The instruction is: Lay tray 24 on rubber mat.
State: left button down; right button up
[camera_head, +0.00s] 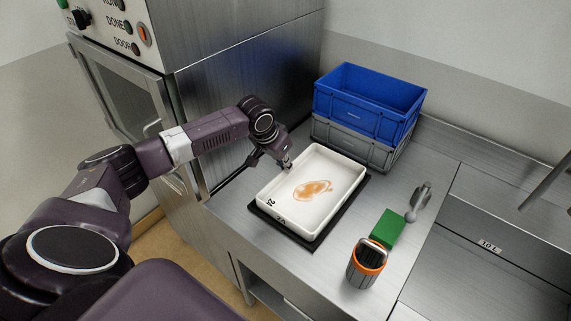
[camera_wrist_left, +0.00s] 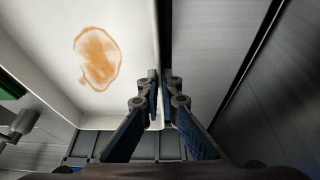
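Tray 24 (camera_head: 331,168) is a white, shallow rectangular tray with "24" on its near end and an orange-brown stain on its floor. It lies level over the black rubber mat (camera_head: 266,216), which shows along its near and right edges. I cannot tell whether a thin gap is left beneath it. My left gripper (camera_head: 287,163) is at the middle of the tray's left long side. In the left wrist view its two fingers (camera_wrist_left: 160,82) are closed on the tray wall, one on each side. My right gripper is not in view.
A blue crate (camera_head: 350,100) is stacked on a grey crate (camera_head: 345,138) behind the tray. A steel machine is on the left.

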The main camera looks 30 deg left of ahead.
pick_arm(q)
jog(key=c, duration=2.2)
grip_release()
jog(key=shift+s, duration=0.1)
jog(key=shift+o, duration=0.2)
jog(key=b+v, duration=0.2)
jog(key=v, duration=1)
jog(key=shift+r, duration=0.2)
